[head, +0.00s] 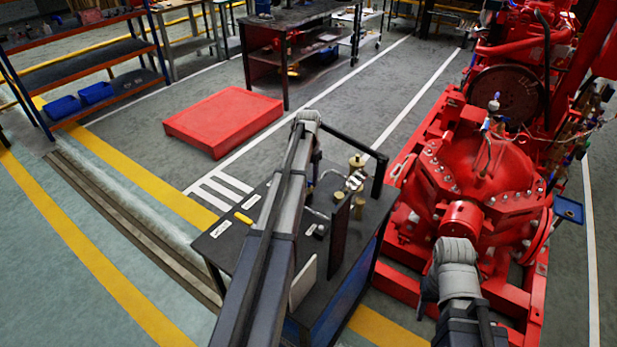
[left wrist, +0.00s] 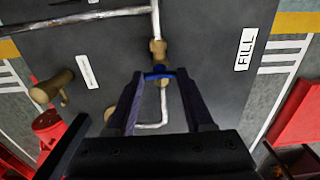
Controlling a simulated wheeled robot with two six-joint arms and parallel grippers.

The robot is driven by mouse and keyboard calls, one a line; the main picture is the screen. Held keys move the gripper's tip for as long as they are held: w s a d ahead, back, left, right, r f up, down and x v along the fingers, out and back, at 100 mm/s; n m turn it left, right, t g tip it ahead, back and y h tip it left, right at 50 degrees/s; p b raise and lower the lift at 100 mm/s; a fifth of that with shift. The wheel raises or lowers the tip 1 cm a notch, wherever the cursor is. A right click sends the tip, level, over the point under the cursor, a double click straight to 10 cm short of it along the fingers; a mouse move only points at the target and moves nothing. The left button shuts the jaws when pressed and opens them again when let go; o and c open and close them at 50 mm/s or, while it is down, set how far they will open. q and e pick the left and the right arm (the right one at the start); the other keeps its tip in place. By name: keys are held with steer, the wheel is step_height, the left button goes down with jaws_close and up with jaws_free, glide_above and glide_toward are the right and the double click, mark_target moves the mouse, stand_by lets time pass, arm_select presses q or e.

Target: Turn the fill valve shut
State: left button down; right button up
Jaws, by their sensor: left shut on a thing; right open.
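The fill valve (left wrist: 158,49) is a brass body on a thin steel pipe, next to a white FILL label (left wrist: 245,49) on the dark bench top. Its blue handle (left wrist: 160,74) lies between the fingertips of my left gripper (left wrist: 158,76), which is shut on it. The handle shows as a short blue bar across the line of the pipe; its far side is hidden. In the head view my left arm reaches over the bench, and its fingers (head: 314,168) are small and partly hidden. My right gripper (head: 428,292) is near the red pumpset, away from the bench; its fingers are mostly hidden.
The bench (head: 264,222) carries other brass fittings (head: 356,161) and an upright dark panel (head: 340,232). A large red pump (head: 478,167) stands close on the right. A low red platform (head: 222,120) lies on the floor behind the bench.

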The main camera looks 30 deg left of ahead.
stand_by(0.5)
arm_select(q)
steer(key=shift+c, duration=1.4)
jaws_free()
step_height(320, 180, up, 8)
steer(key=p, duration=0.8)
steer(key=shift+f, duration=0.1)
